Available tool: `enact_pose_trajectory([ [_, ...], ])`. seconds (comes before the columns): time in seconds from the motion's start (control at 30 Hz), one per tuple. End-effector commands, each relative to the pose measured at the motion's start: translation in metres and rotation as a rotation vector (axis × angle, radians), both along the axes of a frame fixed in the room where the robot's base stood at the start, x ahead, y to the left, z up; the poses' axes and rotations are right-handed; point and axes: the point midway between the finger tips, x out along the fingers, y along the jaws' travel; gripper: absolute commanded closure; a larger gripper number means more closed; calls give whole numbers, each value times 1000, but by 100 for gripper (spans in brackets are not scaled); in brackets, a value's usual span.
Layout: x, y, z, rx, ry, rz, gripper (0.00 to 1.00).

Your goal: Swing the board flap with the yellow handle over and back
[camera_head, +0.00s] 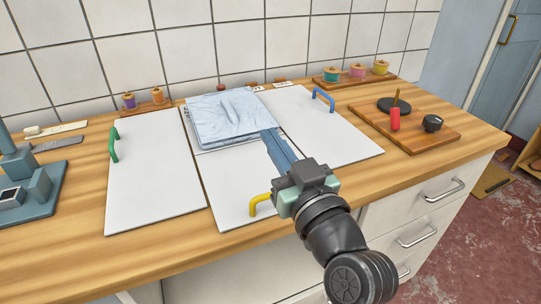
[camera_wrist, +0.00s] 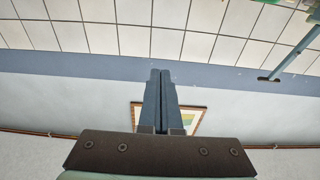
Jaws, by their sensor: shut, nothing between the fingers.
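The yellow handle (camera_head: 258,205) stands near the front edge of the middle white board flap (camera_head: 226,190), which lies flat on the wooden counter. My gripper (camera_head: 268,134) is shut and empty. In the head view its body lies just right of the yellow handle, and its fingers point toward the back, with the tips beside the cloth's right edge. Contact with the handle is not visible. The wrist view shows both blue-grey fingers (camera_wrist: 160,80) pressed together. A folded pale blue cloth (camera_head: 228,115) lies on the board behind this flap. The handle is not in the wrist view.
A left flap with a green handle (camera_head: 113,144) and a right flap with a blue handle (camera_head: 323,99) lie flat. A wooden board (camera_head: 430,140) with a red item is at right, a blue-grey machine (camera_head: 35,195) at left. Thread spools (camera_head: 357,71) stand at the back.

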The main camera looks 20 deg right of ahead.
Motion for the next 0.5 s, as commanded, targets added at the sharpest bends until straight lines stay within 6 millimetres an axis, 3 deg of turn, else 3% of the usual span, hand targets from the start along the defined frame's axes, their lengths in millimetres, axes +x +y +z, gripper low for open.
enact_pose_trajectory([
  [0.03,-3,0,-16,-1,-21,0,100],
  [0.5,-22,-1,-55,6,-207,1,100],
])
